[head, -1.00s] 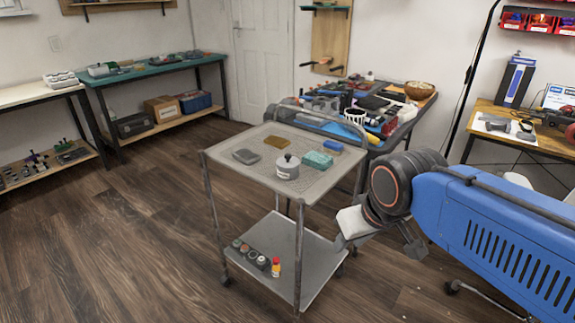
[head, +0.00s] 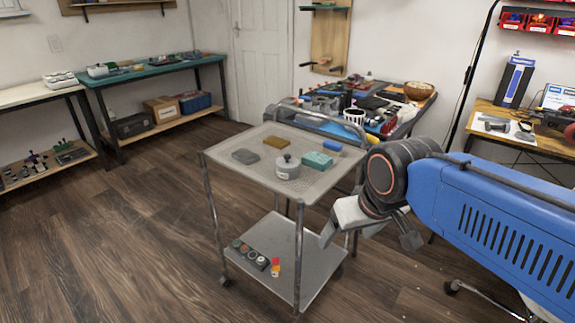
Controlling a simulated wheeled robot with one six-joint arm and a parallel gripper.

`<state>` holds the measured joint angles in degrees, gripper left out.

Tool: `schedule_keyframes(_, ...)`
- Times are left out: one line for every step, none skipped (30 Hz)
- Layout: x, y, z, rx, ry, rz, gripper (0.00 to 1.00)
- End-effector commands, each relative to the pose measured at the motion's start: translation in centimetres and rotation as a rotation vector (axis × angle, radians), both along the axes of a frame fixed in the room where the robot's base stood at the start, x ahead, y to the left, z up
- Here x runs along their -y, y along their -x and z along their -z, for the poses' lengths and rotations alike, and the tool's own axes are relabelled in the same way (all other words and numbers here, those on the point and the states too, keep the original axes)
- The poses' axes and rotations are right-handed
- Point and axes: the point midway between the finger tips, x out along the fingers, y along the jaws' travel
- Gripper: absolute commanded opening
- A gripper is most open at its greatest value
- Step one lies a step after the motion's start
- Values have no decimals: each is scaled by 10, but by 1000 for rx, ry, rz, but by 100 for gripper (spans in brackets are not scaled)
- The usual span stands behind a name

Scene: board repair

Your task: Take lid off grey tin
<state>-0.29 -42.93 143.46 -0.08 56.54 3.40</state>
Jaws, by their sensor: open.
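The grey tin (head: 287,172) stands upright on the top shelf of the metal cart. Its lid (head: 287,160), with a dark knob, sits on it. My gripper (head: 362,228) is open and empty. It hangs to the right of the cart, lower in the picture than the tin and well apart from it.
On the cart top (head: 245,178) are a grey block (head: 245,156), a brown sponge (head: 277,143), a teal box (head: 317,160) and a blue block (head: 332,147). The lower shelf holds small jars and a bottle (head: 275,267). A cluttered table (head: 400,128) stands behind.

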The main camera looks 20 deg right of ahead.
Motion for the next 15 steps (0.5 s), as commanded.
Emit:
schedule_keyframes(-1,-9,-10,-10,-16,37,78)
schedule_keyframes(-1,-14,-16,-19,-29,66,78)
schedule_keyframes(-2,-23,-26,-30,-47,112,78)
schedule_keyframes(-2,-30,-33,-39,-62,150,78)
schedule_keyframes(-2,-37,-41,-50,-78,191,78)
schedule_keyframes(-3,-47,-52,-63,-99,245,78)
schedule_keyframes(-4,-54,-59,-74,-114,287,78)
schedule_keyframes(-4,-61,-66,-84,-127,327,78)
schedule_keyframes(-5,-71,-76,-96,-146,382,78)
schedule_keyframes(-6,-79,-83,-107,-159,425,78)
schedule_keyframes(-7,-87,-89,-116,-171,466,78)
schedule_keyframes(-8,-97,-98,-129,-187,522,78)
schedule_keyframes(-8,-105,-105,-138,-199,564,78)
schedule_keyframes(-9,-113,-110,-148,-210,606,78)
schedule_keyframes(-10,-123,-118,-160,-225,663,78)
